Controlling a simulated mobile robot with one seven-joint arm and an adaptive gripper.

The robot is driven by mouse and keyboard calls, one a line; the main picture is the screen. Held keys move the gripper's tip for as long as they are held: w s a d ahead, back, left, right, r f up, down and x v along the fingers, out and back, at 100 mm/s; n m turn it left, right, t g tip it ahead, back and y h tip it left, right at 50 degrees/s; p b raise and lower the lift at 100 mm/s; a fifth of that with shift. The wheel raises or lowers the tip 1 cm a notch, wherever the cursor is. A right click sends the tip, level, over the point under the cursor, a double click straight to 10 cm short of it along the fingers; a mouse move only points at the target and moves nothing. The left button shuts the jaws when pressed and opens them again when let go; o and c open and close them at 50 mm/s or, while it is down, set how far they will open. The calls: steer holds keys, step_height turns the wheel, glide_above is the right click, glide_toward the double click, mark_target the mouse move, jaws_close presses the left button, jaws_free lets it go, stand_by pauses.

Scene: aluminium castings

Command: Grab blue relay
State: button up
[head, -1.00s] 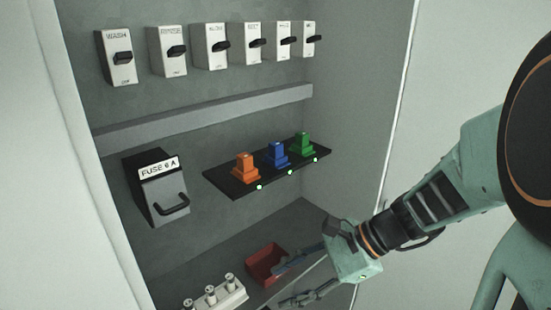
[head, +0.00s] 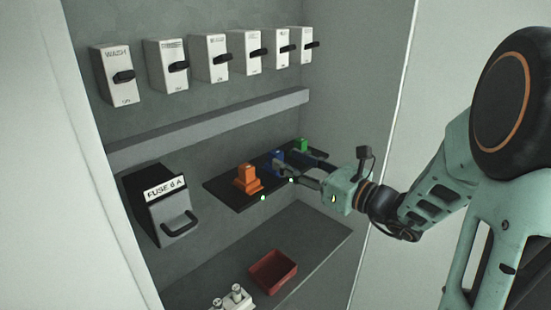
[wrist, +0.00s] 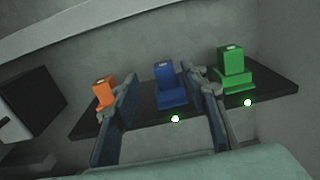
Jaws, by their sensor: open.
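The blue relay (head: 277,158) stands upright on a black shelf panel (head: 229,195), between the orange and green relays. In the wrist view the blue relay (wrist: 168,84) lies ahead between my two spread fingers. My gripper (head: 288,170) is open and empty, and its fingers reach toward the blue relay. In the head view the fingers partly cover the blue relay's lower part. I cannot tell whether either finger touches it.
The orange relay (wrist: 104,92) is close beside the left finger, and the green relay (wrist: 234,72) is close beside the right finger. A fuse box (head: 165,207) with a handle is at left. A red bin (head: 273,272) sits below, and switches (head: 118,76) line the top.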

mark_target(276, 151)
steer(key=shift+d+p+x, duration=0.2)
steer(key=shift+p+x, duration=0.55)
steer(key=shift+x, duration=2.2)
steer(key=shift+w+r, duration=0.1)
steer(key=shift+w, duration=0.05)
jaws_close()
